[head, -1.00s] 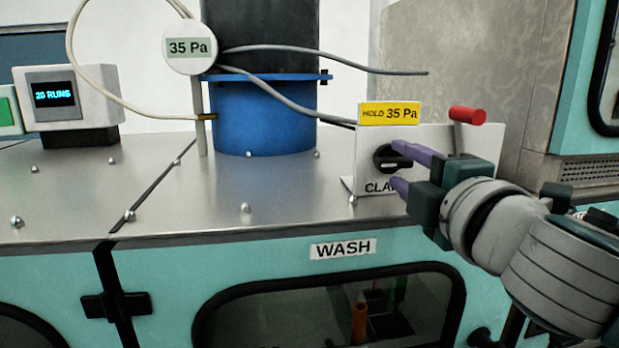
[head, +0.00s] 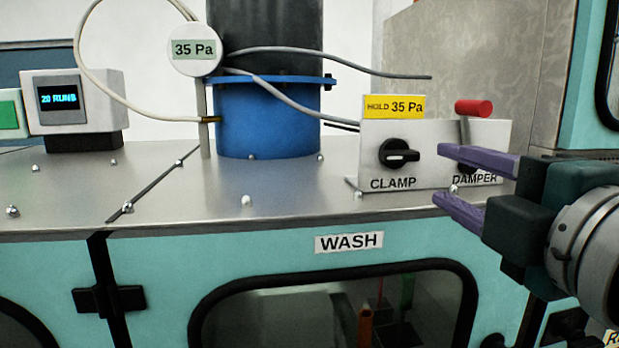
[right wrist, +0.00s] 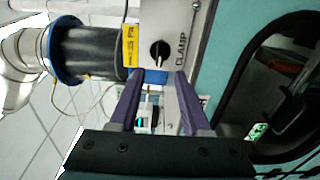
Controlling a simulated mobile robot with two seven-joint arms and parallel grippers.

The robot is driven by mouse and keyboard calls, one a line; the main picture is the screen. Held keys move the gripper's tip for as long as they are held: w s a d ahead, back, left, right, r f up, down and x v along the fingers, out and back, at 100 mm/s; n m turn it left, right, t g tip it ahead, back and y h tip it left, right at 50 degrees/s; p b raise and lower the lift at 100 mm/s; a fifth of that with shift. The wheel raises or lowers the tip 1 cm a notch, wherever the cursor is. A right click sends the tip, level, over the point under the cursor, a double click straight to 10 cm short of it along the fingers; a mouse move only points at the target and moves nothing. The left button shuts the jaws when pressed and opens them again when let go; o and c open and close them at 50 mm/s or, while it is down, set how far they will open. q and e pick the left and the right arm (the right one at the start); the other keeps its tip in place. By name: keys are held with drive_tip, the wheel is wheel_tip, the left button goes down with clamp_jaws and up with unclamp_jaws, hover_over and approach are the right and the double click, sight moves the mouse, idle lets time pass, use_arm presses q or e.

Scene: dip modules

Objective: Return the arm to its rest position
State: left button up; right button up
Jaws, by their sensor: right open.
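My right gripper (head: 456,182) is open and empty, its two purple fingers pointing left in the head view. It is in front of the lower right of the white control panel (head: 436,150), overlapping the DAMPER label in the picture. The black CLAMP knob (head: 399,154) is clear of the fingers, with its pointer about horizontal. The red-handled DAMPER lever (head: 473,108) stands up behind the upper finger; its base is partly hidden. In the right wrist view the open fingers (right wrist: 155,100) show with the CLAMP knob (right wrist: 160,53) beyond them. My left gripper is not in view.
A yellow HOLD 35 Pa sign (head: 393,107) tops the panel. A gauge (head: 194,49) reads 35 Pa beside a blue-flanged duct (head: 265,118). A counter display (head: 58,96) stands at left. The WASH window (head: 335,270) is below the steel top.

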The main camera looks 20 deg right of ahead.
drive_tip(key=s+a+f+m+g+y+p, duration=0.2)
drive_tip(key=s+a+f+m+g, duration=0.1)
drive_tip(key=s+f+m+g, duration=0.3)
drive_tip(key=s+a+f+m+g+y+p, duration=0.2)
drive_tip(key=s+f+m+g, duration=0.5)
drive_tip(key=s, duration=0.4)
wheel_tip(320, 180, down, 3)
drive_tip(key=a+g+p, duration=0.1)
drive_tip(key=a, duration=0.1)
drive_tip(key=shift+a+m, duration=0.3)
drive_tip(key=shift+s+r, duration=0.1)
